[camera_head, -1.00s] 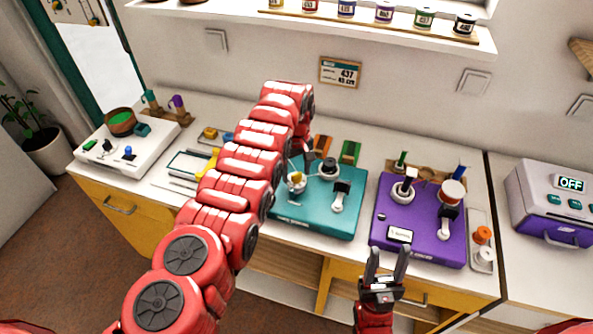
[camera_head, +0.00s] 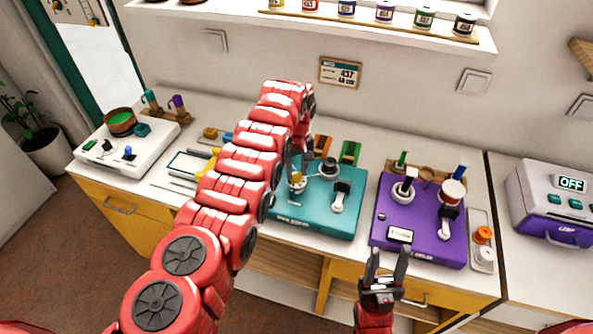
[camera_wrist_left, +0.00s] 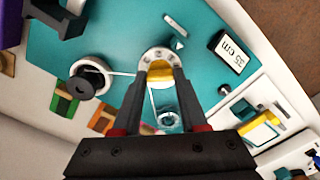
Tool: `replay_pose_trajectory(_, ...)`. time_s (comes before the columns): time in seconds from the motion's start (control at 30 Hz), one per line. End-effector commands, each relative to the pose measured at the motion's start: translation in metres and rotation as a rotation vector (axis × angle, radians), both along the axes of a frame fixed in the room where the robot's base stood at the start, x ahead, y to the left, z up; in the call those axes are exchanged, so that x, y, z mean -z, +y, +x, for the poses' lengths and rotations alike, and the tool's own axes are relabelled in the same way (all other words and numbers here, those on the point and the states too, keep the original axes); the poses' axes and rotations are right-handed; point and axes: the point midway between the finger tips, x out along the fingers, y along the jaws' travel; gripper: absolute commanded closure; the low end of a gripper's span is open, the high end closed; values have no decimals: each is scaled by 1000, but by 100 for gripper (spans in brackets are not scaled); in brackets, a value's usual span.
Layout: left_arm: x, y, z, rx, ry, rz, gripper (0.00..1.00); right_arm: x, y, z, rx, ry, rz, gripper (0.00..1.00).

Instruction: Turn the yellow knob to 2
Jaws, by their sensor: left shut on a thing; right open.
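The yellow knob (camera_wrist_left: 159,75) sits on a white round dial near one edge of the teal board (camera_wrist_left: 210,85). It also shows in the head view (camera_head: 297,178), partly behind my left gripper. My left gripper (camera_wrist_left: 160,66) reaches down from above, its two fingers closed on either side of the yellow knob. Dots or marks ring the dial, but I cannot read which number the knob points to. My right gripper (camera_head: 388,252) is open and empty in front of the counter, below the purple board.
The teal board also carries a dark round knob (camera_head: 329,167) and a black-topped lever (camera_head: 341,190). The purple board (camera_head: 418,233) stands to its right, the white board (camera_head: 122,158) at the far left. A purple box (camera_head: 550,205) reads OFF.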

Motion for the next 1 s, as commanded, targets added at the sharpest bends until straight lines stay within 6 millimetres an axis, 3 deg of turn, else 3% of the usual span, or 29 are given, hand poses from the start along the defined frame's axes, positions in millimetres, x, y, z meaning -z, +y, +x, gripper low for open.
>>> replay_pose_trajectory(0.6,4,0,0,469,1,0,100,48,0,0,0,0,0,50)
replay_pose_trajectory(1.0,1,0,0,685,0,-1,100,64,0,0,0,0,0,50)
